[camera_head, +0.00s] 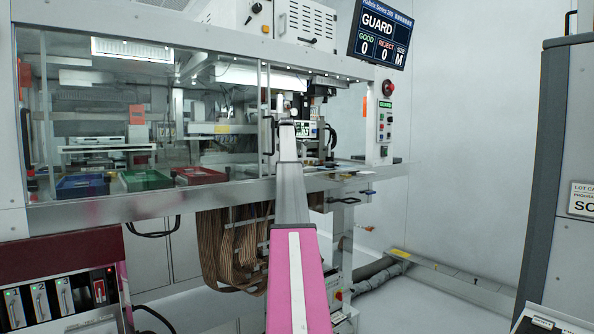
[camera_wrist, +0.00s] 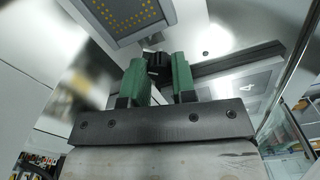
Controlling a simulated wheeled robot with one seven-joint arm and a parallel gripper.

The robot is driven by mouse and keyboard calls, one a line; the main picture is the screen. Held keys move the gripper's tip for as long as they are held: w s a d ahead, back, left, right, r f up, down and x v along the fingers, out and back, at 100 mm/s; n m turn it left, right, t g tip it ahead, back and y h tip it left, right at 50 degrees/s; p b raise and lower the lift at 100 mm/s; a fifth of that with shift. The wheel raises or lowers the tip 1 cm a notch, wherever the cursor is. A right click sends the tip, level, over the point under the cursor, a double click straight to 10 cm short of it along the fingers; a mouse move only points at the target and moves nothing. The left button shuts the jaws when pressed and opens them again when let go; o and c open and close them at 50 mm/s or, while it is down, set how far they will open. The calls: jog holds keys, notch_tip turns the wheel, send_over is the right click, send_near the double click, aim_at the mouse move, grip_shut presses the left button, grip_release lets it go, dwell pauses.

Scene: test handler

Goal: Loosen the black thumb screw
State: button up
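In the wrist view, my gripper (camera_wrist: 159,68) has two green fingers standing apart on a dark bar. A black knob-like part (camera_wrist: 157,66), which looks like the black thumb screw, shows between the fingertips and nearly fills the gap. I cannot tell whether the fingers touch it or stand just beside it. In the head view, my arm reaches forward into the machine's right-hand opening. There the gripper and the screw are too small or hidden to make out.
A panel with yellow dots (camera_wrist: 130,18) hangs close above the fingers. A plate marked 4 (camera_wrist: 247,86) lies to the right. The handler's front rail (camera_head: 120,207) runs across, with blue (camera_head: 82,187), green (camera_head: 146,180) and red (camera_head: 201,175) trays behind glass. The screen (camera_head: 379,34) reads GUARD. A grey cabinet (camera_head: 553,190) stands right.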

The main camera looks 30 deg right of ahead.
jog(key=shift+n, duration=1.5)
jog(key=shift+n, duration=2.5)
jog(key=o, duration=0.5)
jog(key=shift+r, duration=0.1)
